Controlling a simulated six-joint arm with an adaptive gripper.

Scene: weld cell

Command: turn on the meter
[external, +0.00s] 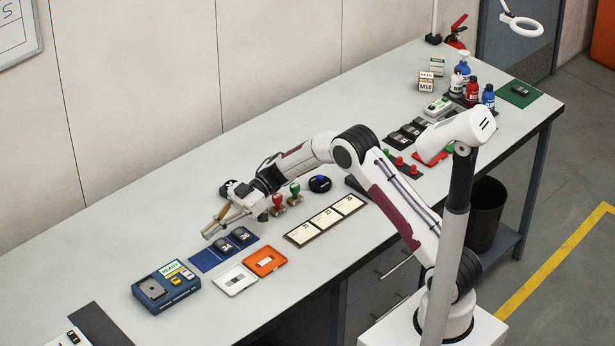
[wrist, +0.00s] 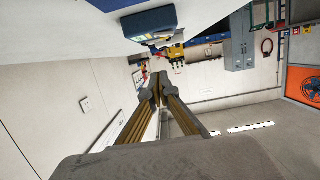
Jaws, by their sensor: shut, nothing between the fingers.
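The meter (external: 150,298) is most likely the blue box at the front left of the bench. It has a lit screen that seems to read "READY", a grey square plate and small yellow and white keys. My gripper (external: 208,234) is shut and empty. It is above the bench, to the upper right of the meter and apart from it. In the wrist view the meter (wrist: 148,22) shows at the top, upside down, beyond the shut fingertips (wrist: 157,84). Its key face is seen too edge-on to read.
A blue mat (external: 205,262) with dark numbered blocks lies right of the meter. A white case (external: 235,279) and an orange case (external: 265,262) lie in front of the mat. Stamps (external: 295,194) stand near my wrist. A dark tray (external: 100,325) is at the near left.

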